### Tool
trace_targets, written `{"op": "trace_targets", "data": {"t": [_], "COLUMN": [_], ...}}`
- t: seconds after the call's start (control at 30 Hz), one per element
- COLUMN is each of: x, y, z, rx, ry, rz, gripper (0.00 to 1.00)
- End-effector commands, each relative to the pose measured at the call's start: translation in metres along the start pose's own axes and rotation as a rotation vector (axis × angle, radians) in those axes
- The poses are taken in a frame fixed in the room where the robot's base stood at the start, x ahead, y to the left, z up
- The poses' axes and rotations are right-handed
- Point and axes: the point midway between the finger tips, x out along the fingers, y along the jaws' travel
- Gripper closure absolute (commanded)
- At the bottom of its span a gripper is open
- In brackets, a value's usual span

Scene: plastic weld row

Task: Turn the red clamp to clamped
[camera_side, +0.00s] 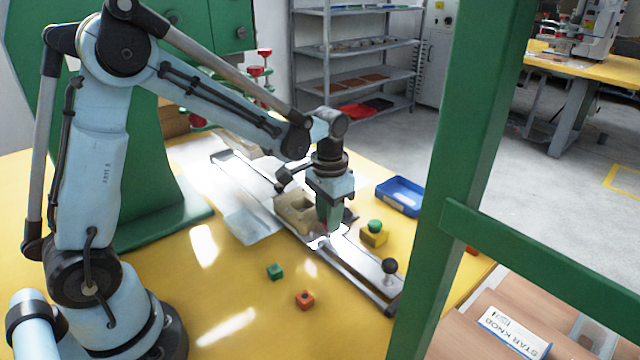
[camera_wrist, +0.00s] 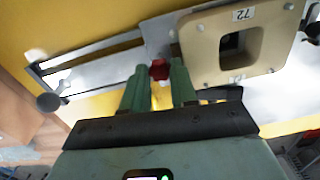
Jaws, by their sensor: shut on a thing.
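The red clamp (camera_wrist: 159,69) shows as a small red knob between my fingertips in the wrist view, beside the beige block marked 72 (camera_wrist: 203,60). My gripper (camera_wrist: 158,74) has its two green fingers on either side of the red knob and is shut on it. In the side view my gripper (camera_side: 331,232) points down at the metal rail (camera_side: 352,268), next to the beige block (camera_side: 289,206). The clamp is mostly hidden there by the fingers and glare. I cannot tell which way the clamp is turned.
A black ball knob (camera_side: 390,266) stands at the rail's near end. A yellow block with a green top (camera_side: 372,238) and a blue tray (camera_side: 398,199) lie right of my gripper. A green post (camera_side: 466,150) crosses the foreground.

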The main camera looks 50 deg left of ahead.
Motion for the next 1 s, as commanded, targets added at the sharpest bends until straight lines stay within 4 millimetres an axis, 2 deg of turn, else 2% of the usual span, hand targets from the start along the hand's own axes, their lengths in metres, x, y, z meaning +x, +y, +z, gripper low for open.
{"op": "trace_targets", "data": {"t": [0.5, 0.7, 1.0], "x": [-0.0008, -0.0008, -0.0008], "y": [0.0002, 0.0001, 0.0000], "z": [-0.0009, -0.0010, -0.0011], "rx": [-0.462, -0.586, -0.681], "ry": [0.002, 0.002, 0.003], "rz": [0.001, 0.001, 0.001], "gripper": [1.00, 1.00, 1.00]}}
